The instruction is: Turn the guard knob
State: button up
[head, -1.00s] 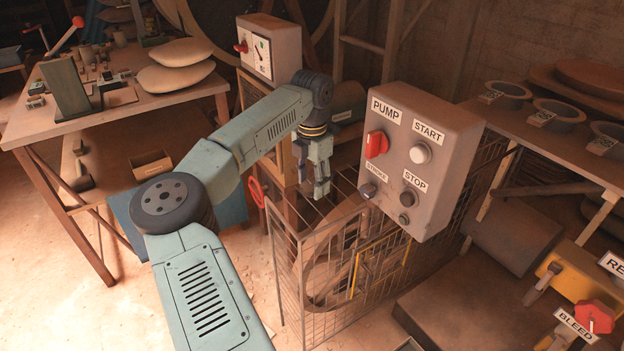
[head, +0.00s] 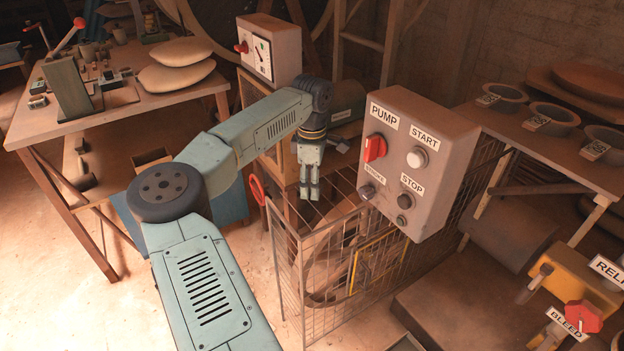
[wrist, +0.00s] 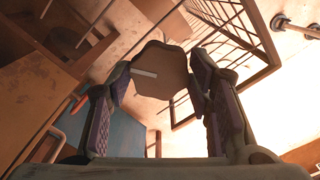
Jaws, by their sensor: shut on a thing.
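The guard knob (wrist: 158,72) is a brown, many-sided knob with a pale pointer bar on its face, seen in the wrist view between my fingers. My gripper (wrist: 160,85) is shut on it, one purple-padded finger on each side. In the head view my gripper (head: 309,194) points down at the near upper corner of the wire mesh guard (head: 325,285). The knob is hidden there behind the fingers.
The grey pump box (head: 450,165) with a red switch stands close right of my gripper. A gauge box (head: 280,50) stands behind my arm. A red ring handle (head: 257,190) is left of the gripper. A workbench (head: 110,115) is at left.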

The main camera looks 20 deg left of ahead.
jog(key=shift+m+p, duration=0.3)
jog(key=shift+m, duration=1.7)
jog(key=o, duration=1.1)
jog(key=shift+o, duration=0.2)
notch_tip(320, 180, up, 12)
